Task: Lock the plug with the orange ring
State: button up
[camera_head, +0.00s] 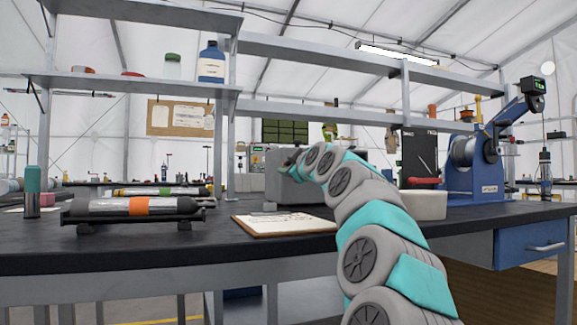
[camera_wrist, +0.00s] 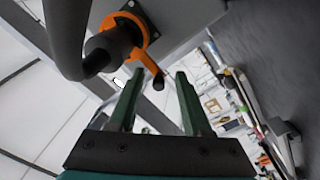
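In the wrist view a black plug (camera_wrist: 103,49) on a thick dark cable sits against a grey box face (camera_wrist: 180,17). An orange ring (camera_wrist: 141,30) surrounds it, with an orange lever (camera_wrist: 146,61) sticking out toward my gripper. My gripper (camera_wrist: 158,76) has two green fingers, spread apart. The lever's dark end appears in the gap between the fingertips; I cannot tell whether it touches either finger. In the head view my arm reaches to the grey box (camera_head: 257,182) on the bench; the plug, ring and fingers cannot be made out there.
A clipboard (camera_head: 284,223) lies on the dark bench (camera_head: 215,240) in front of the box. A white block (camera_head: 423,204) and a blue winch machine (camera_head: 474,165) stand at right. Shelves (camera_head: 135,87) hang above.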

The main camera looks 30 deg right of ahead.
jog(key=v, duration=0.6)
jog(key=shift+s, duration=0.4)
jog(key=shift+f, duration=0.1)
